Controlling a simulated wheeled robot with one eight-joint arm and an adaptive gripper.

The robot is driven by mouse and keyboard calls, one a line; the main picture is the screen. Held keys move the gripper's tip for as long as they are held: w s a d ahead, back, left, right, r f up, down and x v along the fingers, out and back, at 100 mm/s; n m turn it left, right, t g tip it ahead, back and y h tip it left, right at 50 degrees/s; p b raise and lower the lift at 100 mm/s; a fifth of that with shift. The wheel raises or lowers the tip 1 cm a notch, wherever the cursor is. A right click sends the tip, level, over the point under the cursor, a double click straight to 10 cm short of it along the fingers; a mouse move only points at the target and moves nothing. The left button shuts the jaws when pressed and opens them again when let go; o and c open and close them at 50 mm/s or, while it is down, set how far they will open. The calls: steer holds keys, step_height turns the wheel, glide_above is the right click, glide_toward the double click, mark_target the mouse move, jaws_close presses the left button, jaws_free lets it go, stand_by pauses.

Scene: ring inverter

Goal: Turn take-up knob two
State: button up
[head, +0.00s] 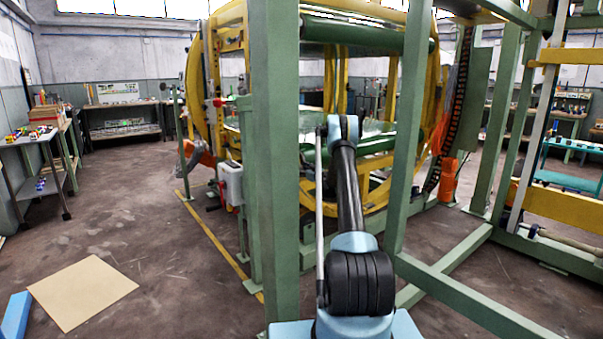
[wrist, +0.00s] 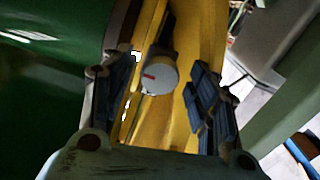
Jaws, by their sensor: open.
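A round pale grey knob (wrist: 159,80) with a short red mark on its face shows in the wrist view. It sits against a yellow beam (wrist: 190,40) of the ring machine. I see no label saying which knob it is. My gripper (wrist: 150,82) is open, with one dark padded finger to the left of the knob and one to the right. Both fingers appear apart from the knob; its depth between them is hard to judge. In the head view my arm reaches into the yellow ring machine (head: 192,95), and the gripper and knob are hidden.
A green roller or drum (wrist: 50,60) lies close left of my gripper. A green post (head: 272,160) stands left of my arm, and another green post (head: 408,130) to its right. A low green rail (head: 480,305) crosses the floor at right.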

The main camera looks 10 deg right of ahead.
steer(key=c, duration=1.1)
steer(key=shift+o, duration=0.2)
steer(key=shift+d, duration=0.1)
